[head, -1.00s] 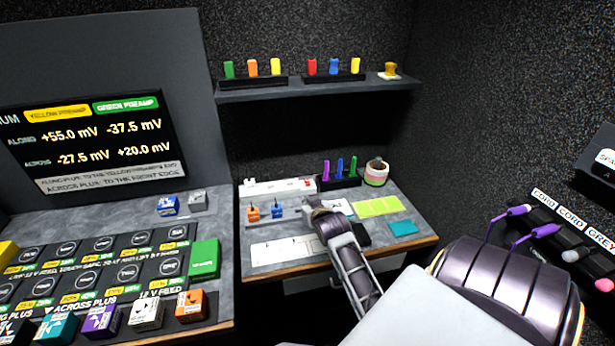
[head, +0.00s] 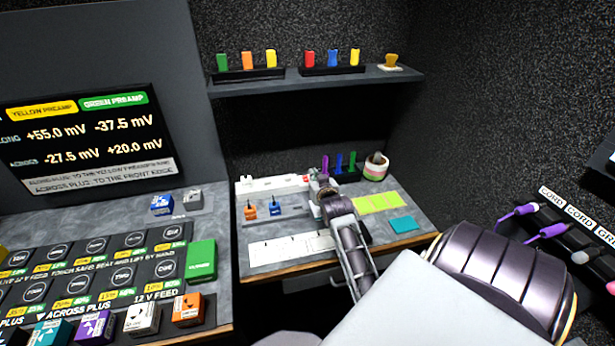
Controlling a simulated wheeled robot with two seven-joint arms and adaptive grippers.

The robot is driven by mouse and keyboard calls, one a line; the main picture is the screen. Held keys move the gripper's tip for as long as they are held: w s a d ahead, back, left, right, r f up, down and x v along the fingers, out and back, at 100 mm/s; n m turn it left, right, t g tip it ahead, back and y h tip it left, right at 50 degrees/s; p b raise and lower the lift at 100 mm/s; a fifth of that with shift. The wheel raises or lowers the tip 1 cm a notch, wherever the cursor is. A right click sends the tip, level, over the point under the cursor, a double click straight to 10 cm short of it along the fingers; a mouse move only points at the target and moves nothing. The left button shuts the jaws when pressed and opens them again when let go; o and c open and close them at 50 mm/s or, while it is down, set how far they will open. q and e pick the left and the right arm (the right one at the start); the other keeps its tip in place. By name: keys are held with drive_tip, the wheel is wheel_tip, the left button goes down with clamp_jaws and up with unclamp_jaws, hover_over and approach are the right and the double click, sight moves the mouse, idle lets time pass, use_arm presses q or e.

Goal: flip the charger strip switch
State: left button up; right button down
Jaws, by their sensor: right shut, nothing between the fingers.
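The white charger strip (head: 268,184) lies along the back of the right-hand desk. Its red switch (head: 306,179) is at the strip's right end and shows only in small part beside my gripper. My right gripper (head: 315,178) reaches over the desk with its fingertips at the strip's right end, close to the switch. It is shut and empty. I cannot tell whether it touches the switch, or which way the switch is tilted. My left gripper is not in view.
A black holder with purple, blue and green sticks (head: 339,164) stands just right of my gripper, beside a striped cup (head: 375,167). Orange (head: 250,210) and blue plugs (head: 275,207) sit in front of the strip. A shelf (head: 320,81) hangs above.

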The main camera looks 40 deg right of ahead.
drive_tip(key=shift+w+d, duration=0.6)
drive_tip(key=shift+w, duration=0.45)
hover_over(305, 179)
drive_tip(key=s, duration=0.2)
drive_tip(key=shift+s+a+f, duration=0.1)
drive_tip(key=shift+a+f, duration=0.05)
drive_tip(key=shift+f, duration=0.4)
drive_tip(key=shift+s+a+f, duration=0.1)
drive_tip(key=shift+a+f, duration=0.05)
drive_tip(key=shift+f, duration=0.4)
wheel_tip(305, 179, down, 2)
drive_tip(key=shift+w, duration=0.15)
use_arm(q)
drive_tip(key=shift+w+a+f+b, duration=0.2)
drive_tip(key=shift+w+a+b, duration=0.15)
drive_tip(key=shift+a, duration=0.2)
use_arm(e)
drive_tip(key=shift+f, duration=1.1)
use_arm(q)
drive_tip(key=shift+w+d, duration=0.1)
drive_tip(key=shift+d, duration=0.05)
